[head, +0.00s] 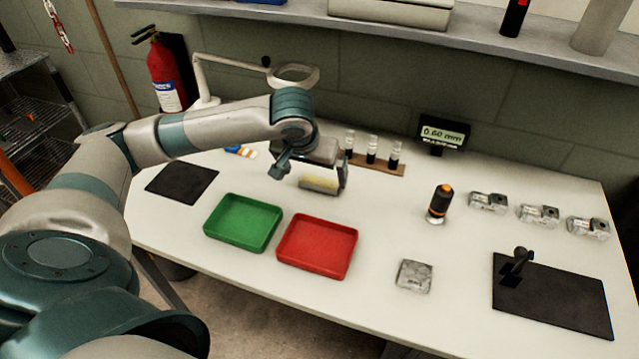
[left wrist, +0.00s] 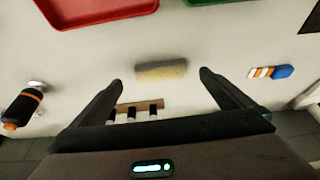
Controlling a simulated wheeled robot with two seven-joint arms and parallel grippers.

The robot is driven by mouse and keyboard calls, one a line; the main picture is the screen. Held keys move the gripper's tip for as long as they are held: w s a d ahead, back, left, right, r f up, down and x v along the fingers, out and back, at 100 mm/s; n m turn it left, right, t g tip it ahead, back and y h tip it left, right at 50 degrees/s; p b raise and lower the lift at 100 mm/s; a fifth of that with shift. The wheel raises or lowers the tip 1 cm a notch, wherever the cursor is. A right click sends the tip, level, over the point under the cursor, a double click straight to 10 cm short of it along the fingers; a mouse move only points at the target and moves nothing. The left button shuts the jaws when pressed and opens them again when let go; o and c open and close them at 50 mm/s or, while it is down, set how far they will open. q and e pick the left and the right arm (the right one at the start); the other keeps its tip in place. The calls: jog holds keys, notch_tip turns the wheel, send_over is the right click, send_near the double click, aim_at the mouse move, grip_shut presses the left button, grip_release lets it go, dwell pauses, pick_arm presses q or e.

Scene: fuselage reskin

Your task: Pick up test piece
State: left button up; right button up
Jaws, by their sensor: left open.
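A grey piece with a yellowish band (head: 320,185), which looks like the test piece, lies on the white table behind the red tray. My left gripper (head: 310,176) is open above it, with its fingers apart. In the left wrist view the piece (left wrist: 161,73) shows between and beyond the two fingertips of the left gripper (left wrist: 160,79), with a gap on each side and no visible contact. My right gripper is in neither view.
A green tray (head: 243,222) and a red tray (head: 317,246) stand in front of the piece. A wooden rack with small bottles (head: 376,167) is behind it. An orange-black tool (head: 439,204), a grey block (head: 414,276) and a dark mat (head: 560,305) are to the right.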

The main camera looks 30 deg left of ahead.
aim_at(318, 185)
pick_arm(q)
jog(key=shift+p+x, duration=0.3)
jog(key=shift+x, duration=2.35)
jog(key=shift+s+d, duration=0.1)
jog(key=shift+s, duration=0.05)
jog(key=c, duration=1.2)
jog(key=shift+o, duration=0.2)
jog(key=shift+r, duration=0.15)
notch_tip(318, 185, up, 4)
jog(key=shift+f, duration=0.15)
jog(key=w+d+r+b, duration=0.1)
jog(key=w+d+r, duration=0.2)
jog(key=d+r, duration=0.4)
jog(key=d, duration=0.4)
jog(key=shift+w, duration=0.35)
